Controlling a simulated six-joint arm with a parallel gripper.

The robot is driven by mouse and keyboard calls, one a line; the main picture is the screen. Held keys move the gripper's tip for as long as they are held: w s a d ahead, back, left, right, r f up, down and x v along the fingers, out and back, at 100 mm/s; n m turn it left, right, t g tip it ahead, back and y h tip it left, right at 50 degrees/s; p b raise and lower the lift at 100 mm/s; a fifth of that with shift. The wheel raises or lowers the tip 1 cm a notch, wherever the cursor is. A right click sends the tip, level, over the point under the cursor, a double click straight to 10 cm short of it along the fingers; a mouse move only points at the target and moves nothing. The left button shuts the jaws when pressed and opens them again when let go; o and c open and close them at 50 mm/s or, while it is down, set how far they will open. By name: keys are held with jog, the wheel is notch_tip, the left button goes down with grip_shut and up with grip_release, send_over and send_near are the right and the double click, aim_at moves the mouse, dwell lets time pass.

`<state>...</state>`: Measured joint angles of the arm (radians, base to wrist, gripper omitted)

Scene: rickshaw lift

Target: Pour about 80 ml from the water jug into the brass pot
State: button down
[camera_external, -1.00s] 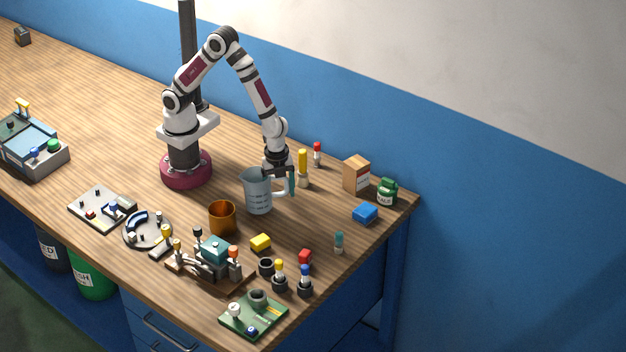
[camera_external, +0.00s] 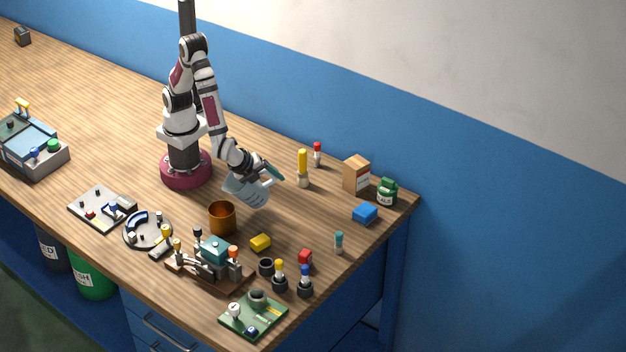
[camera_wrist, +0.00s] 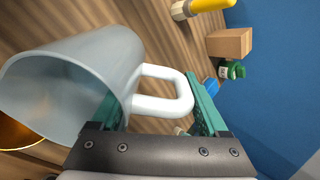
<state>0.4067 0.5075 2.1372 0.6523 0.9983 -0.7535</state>
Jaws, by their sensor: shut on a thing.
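The grey-blue water jug (camera_external: 246,190) is tilted strongly in the external view, its mouth toward the left and the brass pot. My gripper (camera_external: 270,173) is shut on the jug's white handle; in the wrist view the green fingers lie either side of the handle (camera_wrist: 163,94). The wrist view also shows the jug body (camera_wrist: 75,85). The brass pot (camera_external: 222,219) stands upright on the bench, just below and left of the jug, its rim partly visible in the wrist view (camera_wrist: 16,133). I cannot see a water stream or the water level.
A yellow block (camera_external: 260,242) and a brown-based device with a teal top (camera_external: 215,252) stand near the pot. A cardboard box (camera_external: 356,174), a green jar (camera_external: 387,191) and a blue block (camera_external: 365,212) are at the right.

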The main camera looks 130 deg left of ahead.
jog(key=shift+s+d+r+y, duration=0.1)
jog(key=shift+d+y, duration=0.2)
jog(key=shift+y, duration=0.4)
jog(key=shift+d+r+t+y, duration=0.2)
jog(key=shift+r+t+y, duration=0.25)
jog(key=shift+y, duration=0.35)
jog(key=shift+s+d+r+y, duration=0.1)
jog(key=shift+d+r+y, duration=0.15)
jog(key=shift+r+y, duration=0.5)
jog(key=shift+s+d+r+t+y, duration=0.1)
jog(key=shift+d+r+t+y, duration=0.35)
jog(key=shift+y, duration=0.3)
jog(key=shift+r, duration=0.25)
jog(key=shift+d+r+y, duration=0.1)
jog(key=shift+d+y, duration=0.1)
jog(key=shift+y, duration=0.1)
jog(key=shift+w+d, duration=0.2)
jog(key=shift+w, duration=0.1)
jog(key=shift+d+r+y, duration=0.55)
jog(key=shift+d+y, duration=0.15)
jog(key=shift+d, duration=0.05)
